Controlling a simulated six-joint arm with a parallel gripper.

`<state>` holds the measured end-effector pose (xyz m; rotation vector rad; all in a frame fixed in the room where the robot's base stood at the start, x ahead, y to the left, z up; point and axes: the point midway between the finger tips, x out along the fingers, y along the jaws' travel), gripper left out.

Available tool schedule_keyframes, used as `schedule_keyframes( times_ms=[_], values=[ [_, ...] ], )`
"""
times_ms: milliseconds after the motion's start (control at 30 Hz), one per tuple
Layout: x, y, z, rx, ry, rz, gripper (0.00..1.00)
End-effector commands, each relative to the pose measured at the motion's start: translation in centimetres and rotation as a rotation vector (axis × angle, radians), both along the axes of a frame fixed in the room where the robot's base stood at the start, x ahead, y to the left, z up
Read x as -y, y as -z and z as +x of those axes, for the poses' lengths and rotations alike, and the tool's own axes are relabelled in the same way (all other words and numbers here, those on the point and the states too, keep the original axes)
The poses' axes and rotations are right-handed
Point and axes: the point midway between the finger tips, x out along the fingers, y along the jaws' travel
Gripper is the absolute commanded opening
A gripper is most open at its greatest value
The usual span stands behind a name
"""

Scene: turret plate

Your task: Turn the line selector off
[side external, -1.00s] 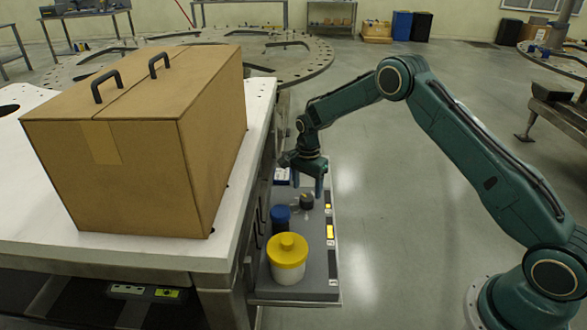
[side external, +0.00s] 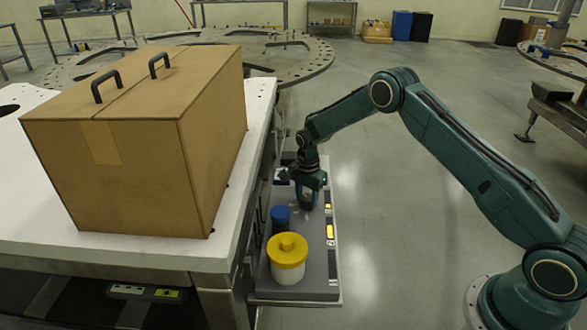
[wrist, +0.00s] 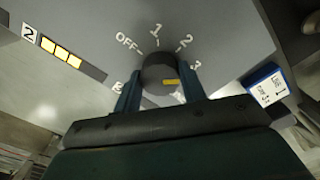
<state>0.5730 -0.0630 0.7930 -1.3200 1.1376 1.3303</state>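The line selector (wrist: 157,70) is a dark round knob with a yellow mark on its right part, on a grey panel (wrist: 95,45). Labels ring it: OFF (wrist: 128,42) at upper left, then 1, 2 and 3 clockwise, with others partly hidden lower down. The yellow mark points right, below the 3, not at OFF. My gripper (wrist: 160,82) has one finger on each side of the knob, with what looks like a narrow gap on each side. In the side view my gripper (side external: 307,197) is down at the panel and mostly hides the knob.
A blue-lidded container (side external: 281,217) and a white jar with a yellow lid (side external: 288,258) stand in front of the knob on the panel. A large cardboard box (side external: 130,150) sits on the white table at left.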

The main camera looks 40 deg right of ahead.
Motion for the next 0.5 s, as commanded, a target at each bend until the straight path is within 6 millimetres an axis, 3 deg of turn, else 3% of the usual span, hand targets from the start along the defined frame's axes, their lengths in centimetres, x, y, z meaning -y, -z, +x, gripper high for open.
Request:
schedule_keyframes(
  times_ms=[500],
  values=[
    [0.01, -0.06, -0.02, -0.001, -0.097, 0.000, 0.18]
  ],
)
